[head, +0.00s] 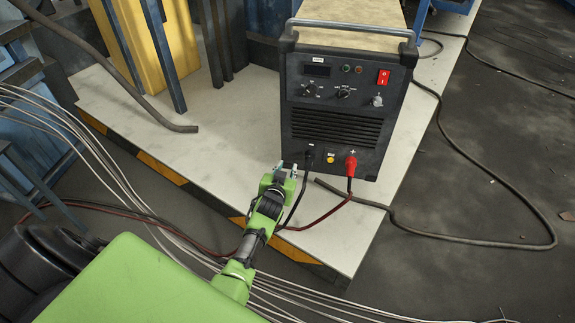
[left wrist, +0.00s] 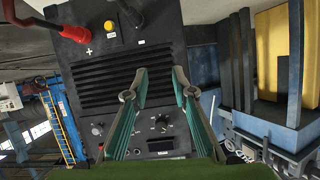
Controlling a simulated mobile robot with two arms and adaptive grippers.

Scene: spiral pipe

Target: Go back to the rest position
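My left gripper (head: 287,169) is at the end of the green arm, just left of the lower front of a black welding machine (head: 335,130). In the left wrist view its two green fingers (left wrist: 159,72) stand apart with nothing between them, and the machine's front shows behind them. A black plug (head: 309,158) sits low on the front panel, close to the gripper. A red plug (head: 350,163) sits to its right. Whether the fingers touch anything on the panel is hard to tell. My right gripper is not in view.
The machine stands on a pale platform (head: 230,130) with a striped edge. Cables (head: 325,212) hang from the plugs. A thick dark hose (head: 480,240) lies on the floor at right. Thin pale pipes (head: 110,175) curve past at left. Yellow and blue posts (head: 165,50) stand behind.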

